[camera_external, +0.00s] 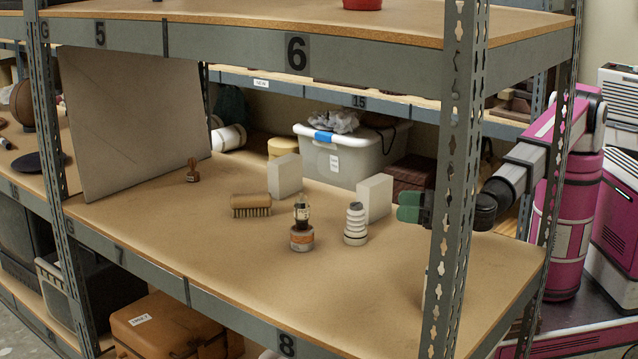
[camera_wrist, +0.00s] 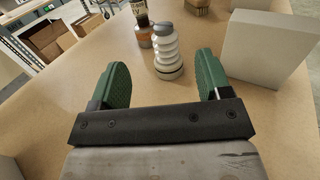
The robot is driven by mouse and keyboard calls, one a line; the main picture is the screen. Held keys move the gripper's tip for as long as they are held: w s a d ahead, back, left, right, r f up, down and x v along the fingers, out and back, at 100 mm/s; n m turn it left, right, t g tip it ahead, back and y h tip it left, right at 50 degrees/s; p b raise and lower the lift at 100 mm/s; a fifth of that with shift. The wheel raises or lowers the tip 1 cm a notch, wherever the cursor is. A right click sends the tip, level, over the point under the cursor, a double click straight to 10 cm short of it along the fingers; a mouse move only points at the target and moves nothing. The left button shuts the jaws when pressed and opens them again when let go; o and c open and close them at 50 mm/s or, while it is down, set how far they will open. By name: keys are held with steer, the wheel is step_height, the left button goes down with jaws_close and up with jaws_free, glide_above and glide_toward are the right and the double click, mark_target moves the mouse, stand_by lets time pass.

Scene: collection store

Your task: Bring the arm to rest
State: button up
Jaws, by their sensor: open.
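My gripper (camera_external: 410,207) has green finger pads and reaches in from the right over the middle shelf board (camera_external: 400,285). In the wrist view my gripper (camera_wrist: 160,85) is open, its two green fingers wide apart with nothing held. A white ribbed bottle (camera_external: 355,225) stands upright to the left of my gripper in the external view. In the wrist view the bottle (camera_wrist: 167,50) stands ahead, past the gap between the fingertips. The arm is bent and comes from the magenta column at the right.
A white block (camera_external: 374,198) stands close by my gripper, another (camera_external: 285,176) further left. A small jar (camera_external: 302,236), a brush (camera_external: 251,205) and a stamp (camera_external: 193,171) stand on the board. A rack post (camera_external: 457,180) stands before my arm.

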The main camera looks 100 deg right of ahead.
steer(key=w+d+r+n+t+y, duration=0.3)
steer(key=w+r+n, duration=0.3)
steer(key=r+n, duration=0.15)
steer(key=w+d+r+n+y, duration=0.2)
steer(key=w+d+n+y, duration=0.4)
steer(key=d+n, duration=0.6)
steer(key=w+d+f+n+g+h, duration=0.25)
steer(key=d+n, duration=0.45)
steer(key=d, duration=0.6)
steer(key=w+d+f+n+g+h, duration=0.1)
steer(key=w+d+f+n+g, duration=0.15)
steer(key=d+n, duration=0.75)
steer(key=s+d+f+g+h, duration=0.1)
steer(key=s+d+f+g, duration=0.55)
steer(key=s+f, duration=0.4)
steer(key=s+a+f+n+g, duration=0.2)
steer(key=s+f+g, duration=0.6)
steer(key=s+f, duration=0.9)
steer(key=s+a+y, duration=0.1)
steer(key=s, duration=0.2)
steer(key=shift+s+a, duration=0.15)
steer(key=shift+s, duration=0.1)
